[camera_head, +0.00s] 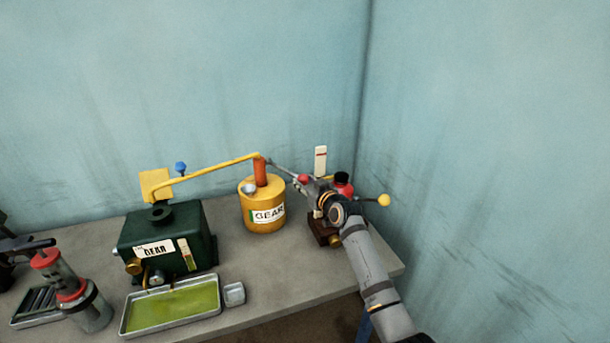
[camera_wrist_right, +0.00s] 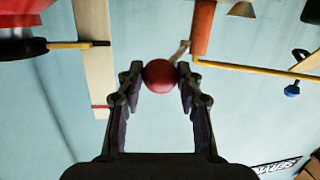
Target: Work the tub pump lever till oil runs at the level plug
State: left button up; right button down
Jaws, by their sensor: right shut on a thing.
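The yellow tub (camera_head: 264,216) labelled GEAR stands mid-table, with an orange pump post (camera_head: 260,172) on top. A thin lever (camera_head: 281,169) runs right from the post to a red ball knob (camera_wrist_right: 160,76). My right gripper (camera_head: 304,181) is shut on this knob, its fingers on either side in the right wrist view (camera_wrist_right: 158,78). A yellow spout pipe (camera_head: 215,165) slopes left from the post to the green gearbox (camera_head: 190,222). The gearbox front carries brass fittings (camera_head: 133,267) and a sight gauge (camera_head: 187,254). I cannot tell whether oil runs there. My left gripper is not identifiable.
A tray (camera_head: 124,325) of yellow-green oil lies before the gearbox, with a small metal dish (camera_head: 234,293) beside it. A grey, red-banded cylinder (camera_head: 93,314) stands front left. A red container (camera_head: 343,185) is behind my right wrist. Walls close the back and right.

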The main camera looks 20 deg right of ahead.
jog(key=shift+g, duration=0.6)
jog(key=r+p, duration=0.2)
jog(key=r, duration=0.1)
jog(key=r+p, duration=0.1)
jog(key=p, duration=0.1)
jog(key=shift+w+a+r, duration=0.1)
jog(key=shift+w+r, duration=0.15)
jog(key=shift+r, duration=0.15)
jog(key=r, duration=0.2)
jog(key=w+r+p, duration=0.1)
jog(key=shift+a, duration=0.25)
pick_arm(q)
notch_tip(320, 180, up, 8)
jog(key=shift+p, duration=0.45)
pick_arm(e)
jog(key=shift+w+a+r, duration=0.15)
jog(key=shift+w+r, duration=0.15)
jog(key=shift+r, duration=0.4)
jog(key=shift+w+a+r, duration=0.1)
jog(key=shift+w+r, duration=0.15)
jog(key=shift+r, duration=0.4)
jog(key=c, duration=1.3)
grip_release()
jog(key=o, duration=0.4)
jog(key=shift+a+f, duration=0.1)
jog(key=shift+o, duration=0.2)
jog(key=shift+f, duration=0.15)
